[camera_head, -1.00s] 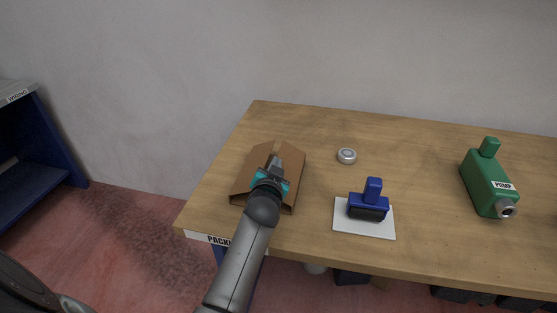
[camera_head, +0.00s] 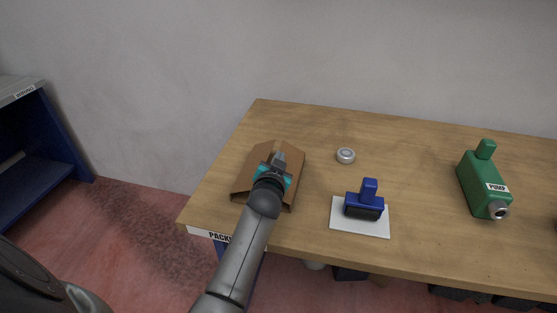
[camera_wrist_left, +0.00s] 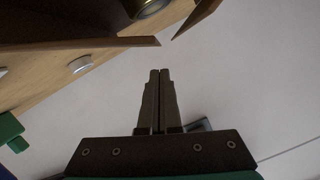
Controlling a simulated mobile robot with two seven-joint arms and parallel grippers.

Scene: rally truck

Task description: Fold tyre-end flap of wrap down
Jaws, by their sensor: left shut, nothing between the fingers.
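The brown cardboard wrap (camera_head: 290,152) lies at the left end of the wooden table with its flaps partly raised. My left gripper (camera_head: 279,157) is over the middle of the wrap, and my arm hides much of its near part. In the left wrist view the left gripper (camera_wrist_left: 160,72) is shut with its fingers together and nothing between them. Brown flap edges of the wrap (camera_wrist_left: 110,42) show above the fingers, with a gap between two flaps and a round metallic item (camera_wrist_left: 150,8) behind. Whether the fingers touch a flap I cannot tell. My right gripper is not in view.
A small round silver tin (camera_head: 345,155) stands right of the wrap. A blue stamp (camera_head: 367,198) sits on a white pad (camera_head: 345,226). A green pump (camera_head: 484,185) is at the right. A blue shelf (camera_head: 40,150) stands left of the table.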

